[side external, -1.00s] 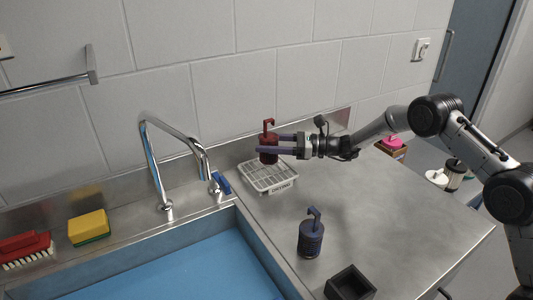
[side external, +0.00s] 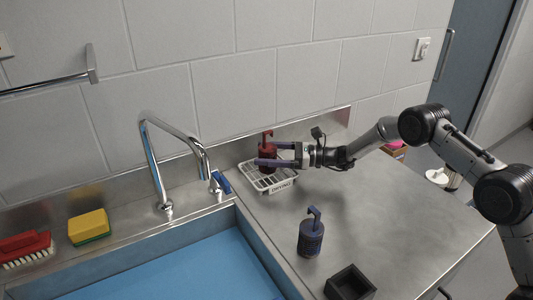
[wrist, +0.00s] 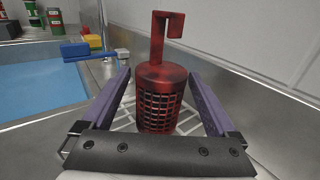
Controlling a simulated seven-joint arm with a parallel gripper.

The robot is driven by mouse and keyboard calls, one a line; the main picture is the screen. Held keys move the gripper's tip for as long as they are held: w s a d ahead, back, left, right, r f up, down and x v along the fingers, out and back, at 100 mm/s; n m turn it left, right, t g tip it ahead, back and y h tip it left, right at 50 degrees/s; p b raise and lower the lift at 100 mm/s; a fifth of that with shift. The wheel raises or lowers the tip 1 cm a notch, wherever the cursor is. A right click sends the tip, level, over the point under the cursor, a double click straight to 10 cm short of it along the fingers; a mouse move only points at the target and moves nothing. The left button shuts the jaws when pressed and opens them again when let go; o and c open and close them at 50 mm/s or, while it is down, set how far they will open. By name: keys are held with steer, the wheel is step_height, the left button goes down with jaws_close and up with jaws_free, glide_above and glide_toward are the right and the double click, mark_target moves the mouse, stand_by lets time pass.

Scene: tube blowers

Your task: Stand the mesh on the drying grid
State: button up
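The red mesh (side external: 267,159), a cylinder with a hooked handle on top, stands upright on the white drying grid (side external: 283,185). In the wrist view the red mesh (wrist: 160,97) sits between my fingers, with the grid's white bars (wrist: 122,125) below and beside it. My gripper (side external: 267,154) reaches in from the right with one purple finger on each side of the mesh. In the wrist view my gripper (wrist: 158,78) is open, with a narrow gap seen on both sides of the mesh. The mesh's lower edge is partly hidden by the gripper.
A dark blue mesh cylinder with a hook (side external: 311,236) stands on the steel counter (side external: 400,215), near a black square box (side external: 349,283). A faucet (side external: 170,150) and blue sink (side external: 180,270) are at left. The wall is close behind.

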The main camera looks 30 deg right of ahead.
steer(key=shift+r, duration=0.2)
steer(key=v, duration=1.2)
steer(key=s+a+r+n+g+h, duration=0.25)
steer(key=s+r+n, duration=0.2)
steer(key=s, duration=0.25)
steer(key=s+a+r+n+g+h, duration=0.1)
steer(key=s+a+r+n+g, duration=0.2)
steer(key=s+n, duration=0.3)
steer(key=s+a+r+n+g+h, duration=0.1)
steer(key=s+a+r+n+g, duration=0.25)
steer(key=s, duration=0.45)
steer(key=s+d+n+t+h, duration=0.1)
steer(key=s+d+n+h, duration=0.2)
steer(key=s, duration=0.3)
steer(key=s+d+r+n+t+h, duration=0.1)
steer(key=s+d+n+h, duration=0.2)
steer(key=s, duration=0.4)
steer(key=s+d+n+t+h, duration=0.2)
steer(key=s+d+n+h, duration=0.2)
steer(key=s, duration=0.3)
steer(key=shift+d+r+n, duration=0.2)
steer(key=shift+d+n, duration=0.35)
steer(key=shift+n, duration=0.05)
